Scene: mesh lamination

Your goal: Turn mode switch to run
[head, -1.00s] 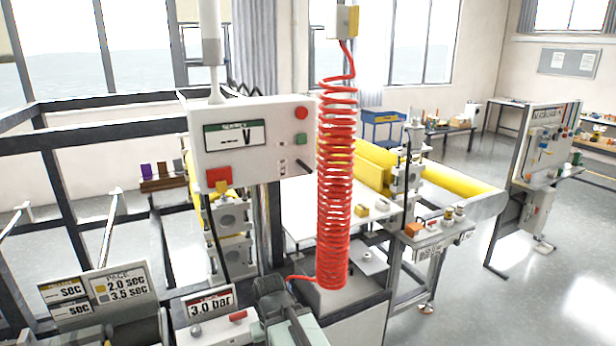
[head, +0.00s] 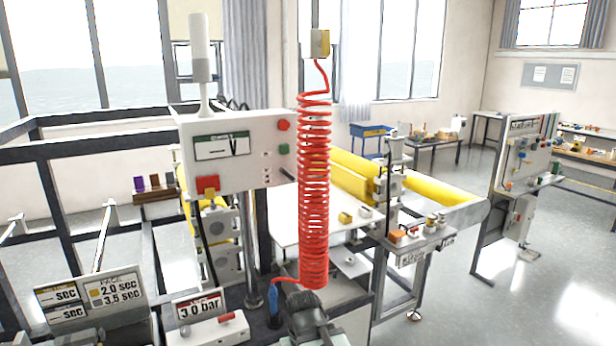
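The white control panel (head: 235,150) stands left of centre, with a small display reading "-- V", a red and a green button and a red square at lower left. A small dark lever (head: 288,174) shows at its right edge, partly behind the red coil; I cannot tell whether it is the mode switch or how it is set. A dark grey end of my arm, probably my gripper (head: 300,300), is at the bottom centre, below and right of the panel and apart from it. Its fingers cannot be made out, and nothing held is visible.
A red coiled hose (head: 314,190) hangs right of the panel, down to a blue-tipped tool (head: 273,300). Yellow rollers (head: 350,175) and a small shelf (head: 420,237) lie behind right. A pressure box (head: 205,325) reading 3.0 bar stands lower left. Open floor is at right.

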